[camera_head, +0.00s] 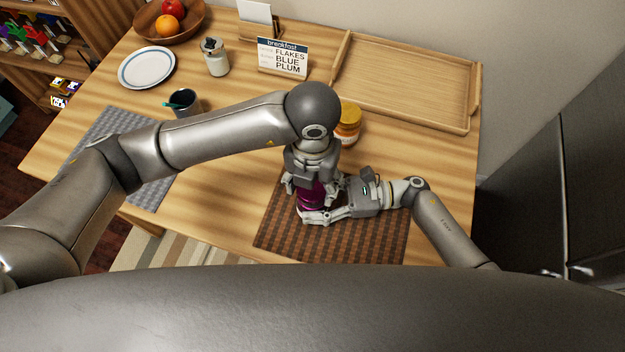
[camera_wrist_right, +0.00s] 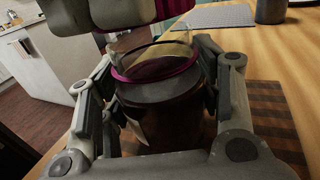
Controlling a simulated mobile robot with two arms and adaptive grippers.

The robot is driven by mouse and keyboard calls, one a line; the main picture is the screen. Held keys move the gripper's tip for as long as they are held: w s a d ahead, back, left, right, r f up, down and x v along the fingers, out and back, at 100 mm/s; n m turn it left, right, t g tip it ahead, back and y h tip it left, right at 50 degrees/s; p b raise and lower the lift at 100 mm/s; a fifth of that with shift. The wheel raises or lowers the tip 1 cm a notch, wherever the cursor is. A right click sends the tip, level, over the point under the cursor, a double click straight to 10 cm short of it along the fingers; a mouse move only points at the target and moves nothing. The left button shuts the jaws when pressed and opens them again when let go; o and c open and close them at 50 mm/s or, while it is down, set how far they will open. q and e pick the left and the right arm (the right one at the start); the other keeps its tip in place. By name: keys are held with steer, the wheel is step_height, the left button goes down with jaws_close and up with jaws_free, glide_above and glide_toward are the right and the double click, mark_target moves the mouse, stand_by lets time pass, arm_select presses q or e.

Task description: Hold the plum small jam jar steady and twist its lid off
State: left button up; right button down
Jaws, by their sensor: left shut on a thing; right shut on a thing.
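The plum small jam jar (camera_wrist_right: 160,110) stands upright, dark, with a clear glass neck and purple jam showing inside. In the head view it is largely hidden between my grippers. My right gripper (camera_head: 312,215) is shut around its body, with a finger on each side in the right wrist view (camera_wrist_right: 160,108). My left gripper (camera_head: 310,184) comes down from above and is shut on the plum lid (camera_wrist_right: 125,12). In the right wrist view the lid shows above the jar's neck, apart from it and a little to the left.
A brown woven mat (camera_head: 280,235) lies under the jar. An orange-lidded jar (camera_head: 347,125) stands behind my grippers. A wooden tray (camera_head: 400,85), a breakfast card (camera_head: 283,60), a white jar (camera_head: 216,62), a plate (camera_head: 147,67), a dark cup (camera_head: 186,101) and a fruit bowl (camera_head: 190,28) stand farther back.

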arm_select(q)
steer(key=shift+r, duration=1.95)
arm_select(e)
steer(key=shift+c, duration=1.8)
jaws_free()
